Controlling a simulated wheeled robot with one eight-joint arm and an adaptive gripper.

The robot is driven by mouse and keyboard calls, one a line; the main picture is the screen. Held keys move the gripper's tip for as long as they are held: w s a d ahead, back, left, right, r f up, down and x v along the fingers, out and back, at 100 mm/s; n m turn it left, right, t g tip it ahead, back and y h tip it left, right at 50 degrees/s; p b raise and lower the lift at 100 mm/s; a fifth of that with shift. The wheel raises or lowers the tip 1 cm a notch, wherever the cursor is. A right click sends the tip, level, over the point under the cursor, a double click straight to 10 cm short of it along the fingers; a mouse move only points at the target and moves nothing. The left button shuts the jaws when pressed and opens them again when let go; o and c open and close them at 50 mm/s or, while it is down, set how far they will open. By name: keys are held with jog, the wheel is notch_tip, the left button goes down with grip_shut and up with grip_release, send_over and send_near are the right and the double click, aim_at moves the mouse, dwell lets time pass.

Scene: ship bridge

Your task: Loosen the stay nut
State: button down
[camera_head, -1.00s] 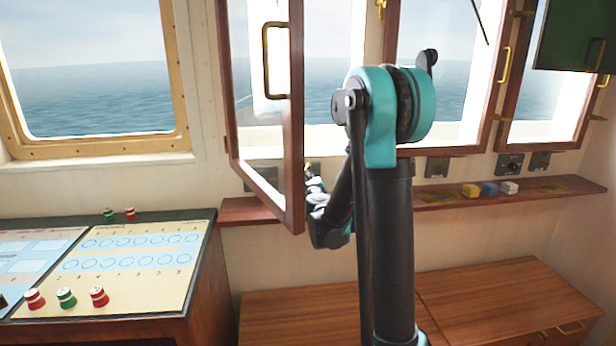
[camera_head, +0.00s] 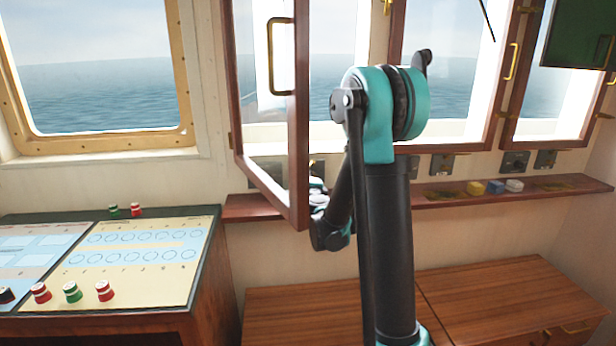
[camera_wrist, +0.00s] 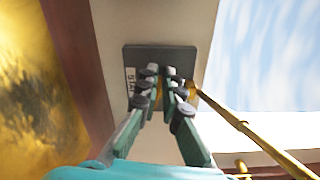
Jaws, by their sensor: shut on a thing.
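In the wrist view, a dark square plate (camera_wrist: 185,60) is fixed to the pale wall, with a label that seems to read STAY. My gripper (camera_wrist: 165,84) is in front of the plate, its two fingers closed in on a small brass-coloured part (camera_wrist: 158,96), which I take to be the stay nut. The fingers hide most of it. A yellow rod (camera_wrist: 245,128) runs from beside the fingertips down to the right. In the head view, my gripper is largely hidden behind the open window and my own arm.
The open wood-framed window (camera_head: 297,140) stands close to the left of my arm. A shelf (camera_head: 445,196) under the windows holds small coloured blocks (camera_head: 494,187). A console (camera_head: 140,265) with red and green knobs is at left. Wooden cabinets (camera_head: 490,295) stand below.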

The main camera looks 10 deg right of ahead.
jog(key=shift+f+n, duration=0.2)
jog(key=shift+n, duration=0.9)
jog(key=c, duration=1.7)
grip_release()
jog(key=s, duration=1.2)
jog(key=shift+a, duration=0.1)
